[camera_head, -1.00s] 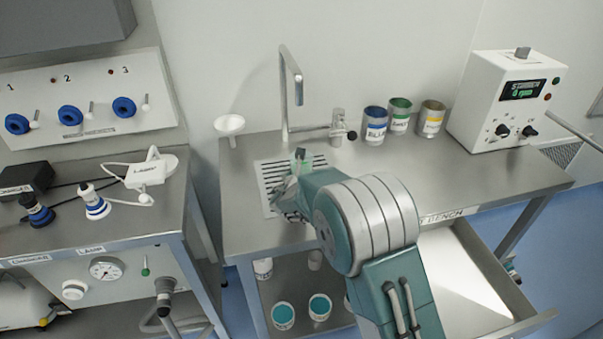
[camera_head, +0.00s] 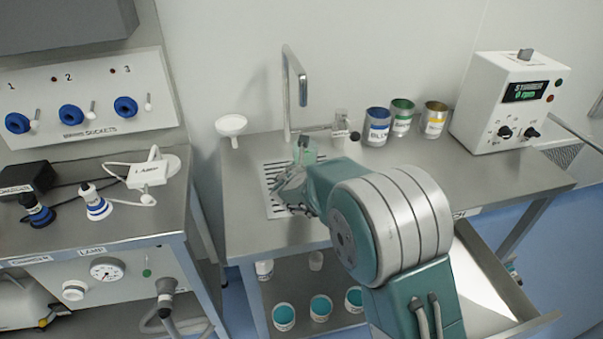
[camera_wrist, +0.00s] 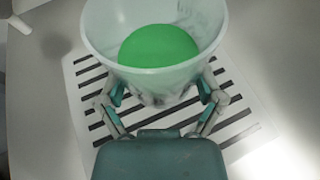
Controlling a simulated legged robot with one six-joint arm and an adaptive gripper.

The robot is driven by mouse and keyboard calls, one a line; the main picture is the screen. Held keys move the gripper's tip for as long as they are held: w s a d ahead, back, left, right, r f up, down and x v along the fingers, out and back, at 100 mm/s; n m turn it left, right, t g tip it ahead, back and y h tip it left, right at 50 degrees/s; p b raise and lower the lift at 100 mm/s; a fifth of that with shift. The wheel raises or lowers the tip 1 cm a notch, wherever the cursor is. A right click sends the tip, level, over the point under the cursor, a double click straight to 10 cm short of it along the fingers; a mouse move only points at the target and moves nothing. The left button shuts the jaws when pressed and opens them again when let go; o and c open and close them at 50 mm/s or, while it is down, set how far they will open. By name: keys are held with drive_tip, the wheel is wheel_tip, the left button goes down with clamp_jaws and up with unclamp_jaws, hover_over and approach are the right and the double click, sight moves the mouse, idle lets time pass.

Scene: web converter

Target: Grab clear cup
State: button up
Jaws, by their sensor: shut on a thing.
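The clear cup (camera_wrist: 110,32) is translucent, with green contents (camera_wrist: 158,46), and fills the top middle of the wrist view. My gripper (camera_wrist: 162,92) has its fingers on both sides of the cup's lower part and is shut on it. In the head view the cup (camera_head: 308,155) shows small and greenish beside my gripper (camera_head: 297,172), over the slotted drain (camera_head: 270,183) below the tap. My wrist partly hides it there. The cup looks upright; I cannot tell whether its base touches the drain.
A tap (camera_head: 288,85) stands behind the drain, with a white funnel (camera_head: 231,126) to its left. Blue (camera_head: 377,127), green (camera_head: 402,118) and yellow (camera_head: 433,120) labelled cans stand behind. A white stirrer box (camera_head: 505,105) is at the right.

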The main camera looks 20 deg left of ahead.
sight(311, 160)
drive_tip(key=r, duration=0.1)
drive_tip(key=s+d+r, duration=0.2)
drive_tip(key=r, duration=0.1)
drive_tip(key=shift+d, duration=0.1)
drive_tip(key=s+d+r, duration=0.4)
drive_tip(key=s+d, duration=0.2)
drive_tip(key=shift+s+d, duration=0.2)
drive_tip(key=shift+s, duration=0.15)
